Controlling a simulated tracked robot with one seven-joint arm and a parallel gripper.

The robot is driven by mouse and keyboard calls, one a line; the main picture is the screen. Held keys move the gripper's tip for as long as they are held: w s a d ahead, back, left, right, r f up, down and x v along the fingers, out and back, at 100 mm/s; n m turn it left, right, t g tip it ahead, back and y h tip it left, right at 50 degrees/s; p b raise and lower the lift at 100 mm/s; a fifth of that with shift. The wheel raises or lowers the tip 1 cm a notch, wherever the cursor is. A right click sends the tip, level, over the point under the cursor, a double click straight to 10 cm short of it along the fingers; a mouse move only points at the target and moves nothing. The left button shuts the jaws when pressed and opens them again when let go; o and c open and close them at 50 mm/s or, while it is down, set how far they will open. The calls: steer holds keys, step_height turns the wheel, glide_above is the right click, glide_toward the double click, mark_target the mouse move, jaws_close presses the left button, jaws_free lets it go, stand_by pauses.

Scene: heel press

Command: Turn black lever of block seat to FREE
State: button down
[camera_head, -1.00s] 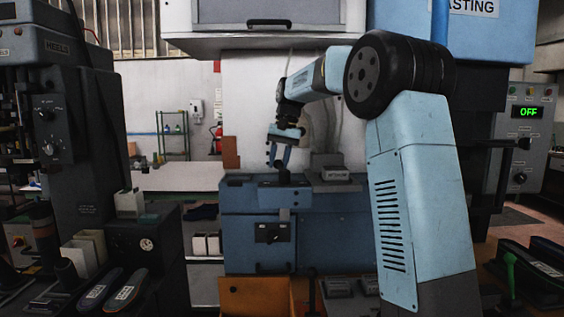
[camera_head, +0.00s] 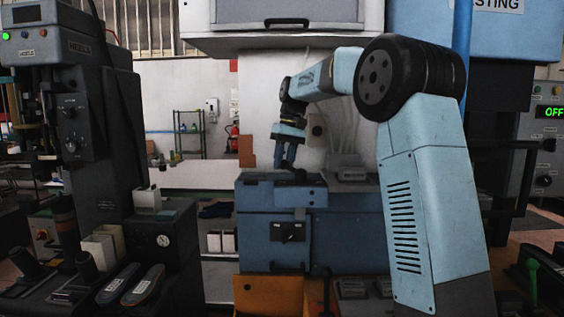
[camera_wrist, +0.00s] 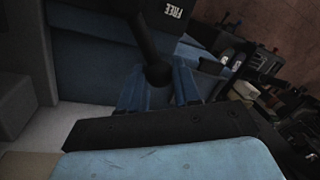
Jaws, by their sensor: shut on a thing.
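The black lever (camera_wrist: 147,42) crosses the top of the wrist view, its round knob between the two blue fingers of my gripper (camera_wrist: 159,88). A dark plate marked FREE (camera_wrist: 173,11) lies beside the lever. In the head view my gripper (camera_head: 291,163) points down at the top of the blue cabinet (camera_head: 262,228). It is shut on the lever, of which only a small dark part shows there. The fingers partly hide the knob, and I cannot tell the lever's exact setting.
A grey block (camera_head: 352,173) sits on the cabinet top to the right. A dark machine (camera_head: 85,130) stands at the left, with two insoles (camera_head: 130,284) before it. A white hood (camera_head: 285,22) hangs above. A panel reading OFF (camera_head: 553,112) is at the right.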

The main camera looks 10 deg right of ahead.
steer(key=c, duration=0.8)
jaws_free()
steer(key=shift+r, duration=0.1)
step_height(320, 180, up, 7)
steer(key=d, duration=0.1)
steer(key=shift+w+d, duration=0.2)
steer(key=shift+w, duration=0.1)
